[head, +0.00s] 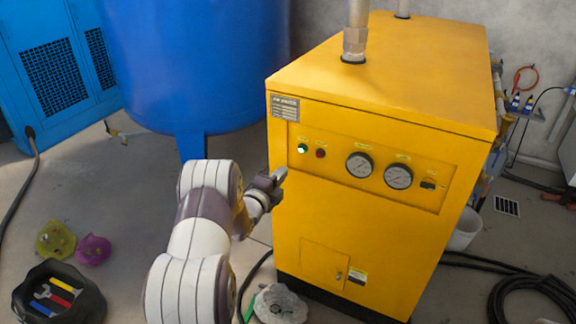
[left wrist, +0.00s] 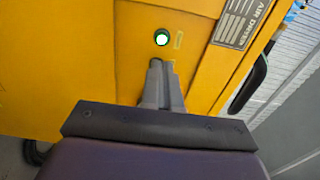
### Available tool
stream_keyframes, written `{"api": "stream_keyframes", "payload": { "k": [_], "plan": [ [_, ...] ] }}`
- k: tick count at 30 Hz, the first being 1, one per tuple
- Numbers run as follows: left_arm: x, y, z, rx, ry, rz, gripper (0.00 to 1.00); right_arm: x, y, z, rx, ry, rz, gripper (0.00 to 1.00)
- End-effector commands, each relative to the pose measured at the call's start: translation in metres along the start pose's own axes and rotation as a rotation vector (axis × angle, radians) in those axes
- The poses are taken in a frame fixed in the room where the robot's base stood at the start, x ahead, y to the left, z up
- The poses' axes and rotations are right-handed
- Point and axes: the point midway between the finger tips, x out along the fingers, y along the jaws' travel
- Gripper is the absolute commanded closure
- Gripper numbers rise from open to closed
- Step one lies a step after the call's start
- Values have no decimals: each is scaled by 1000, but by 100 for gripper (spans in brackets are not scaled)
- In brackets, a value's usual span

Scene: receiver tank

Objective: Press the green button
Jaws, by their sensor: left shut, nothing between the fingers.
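The green button (head: 302,148) is lit on the left of the front panel of the yellow air dryer (head: 370,230). It also shows in the left wrist view (left wrist: 161,38), bright and just beyond my fingertips. My left gripper (head: 280,174) is shut and empty, in front of the panel, below and left of the button. In the left wrist view its closed fingers (left wrist: 156,66) point up toward the button, with a small gap in the picture. I cannot tell the depth between them. My right gripper is not in view.
A red button (head: 320,153) and two gauges (head: 360,165) sit right of the green one. A blue tank (head: 195,60) stands to the left. A black tool bin (head: 58,292) and black hoses (head: 520,285) lie on the floor.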

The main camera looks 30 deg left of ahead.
Motion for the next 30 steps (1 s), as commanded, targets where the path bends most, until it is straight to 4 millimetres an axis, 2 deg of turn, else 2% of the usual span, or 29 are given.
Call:
{"api": "stream_keyframes", "payload": {
  "k": [3,7,30],
  "plan": [
    [-17,-1,1,-1,-2,0,100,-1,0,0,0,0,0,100],
    [-25,0,0,-1,0,1,100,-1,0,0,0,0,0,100],
    [-27,1,0,-22,-1,3,100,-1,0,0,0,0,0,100]
  ]
}}
